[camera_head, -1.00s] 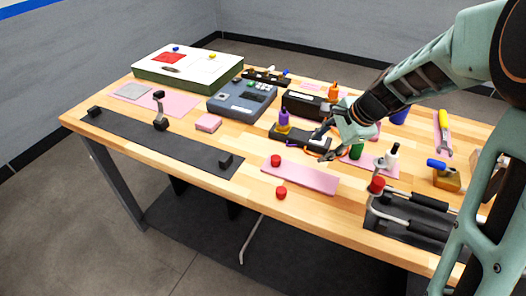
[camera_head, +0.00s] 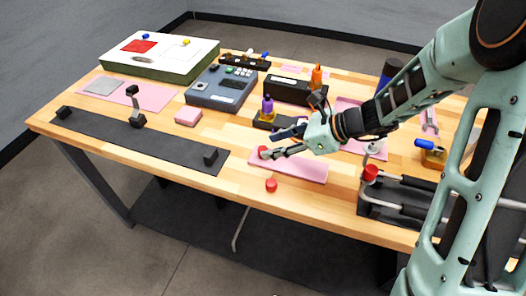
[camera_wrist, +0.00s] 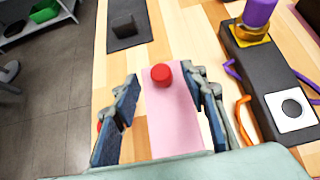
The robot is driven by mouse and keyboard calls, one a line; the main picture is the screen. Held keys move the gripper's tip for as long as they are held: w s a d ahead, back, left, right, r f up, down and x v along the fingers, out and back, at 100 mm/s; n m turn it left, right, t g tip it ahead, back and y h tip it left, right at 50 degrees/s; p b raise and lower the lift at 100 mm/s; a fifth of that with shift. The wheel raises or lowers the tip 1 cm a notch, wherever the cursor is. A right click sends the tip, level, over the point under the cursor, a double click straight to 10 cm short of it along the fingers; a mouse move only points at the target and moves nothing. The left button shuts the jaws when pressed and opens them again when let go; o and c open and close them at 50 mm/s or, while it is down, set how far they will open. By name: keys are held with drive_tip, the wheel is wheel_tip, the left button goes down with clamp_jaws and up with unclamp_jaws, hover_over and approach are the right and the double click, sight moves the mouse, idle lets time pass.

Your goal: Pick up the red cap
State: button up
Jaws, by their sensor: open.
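A red cap (camera_head: 263,152) sits at the left end of a pink mat (camera_head: 300,168), partly hidden by my finger in the head view. In the wrist view this cap (camera_wrist: 161,76) lies on the mat, centred between my fingertips and slightly beyond my palm. My gripper (camera_head: 279,143) is open and empty, reaching in low from the right; its fingers spread on both sides of the mat in the wrist view (camera_wrist: 162,92). A second red cap (camera_head: 271,185) rests on bare wood near the front edge. A third red cap (camera_head: 370,173) tops a piece at the right rack.
A black fixture with a purple-topped bottle (camera_head: 267,106) stands just behind my gripper. A dark strip with black blocks (camera_head: 210,157) lies to the left, and a metal-tubed rack (camera_head: 400,200) to the right. Bare wood is free between the dark strip and the mat.

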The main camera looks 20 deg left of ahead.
sight(263, 149)
drive_tip(key=x, duration=0.4)
drive_tip(key=shift+a+f, duration=0.2)
drive_tip(key=shift+f, duration=0.1)
drive_tip(key=shift+c, duration=0.3)
drive_tip(key=c, duration=0.9)
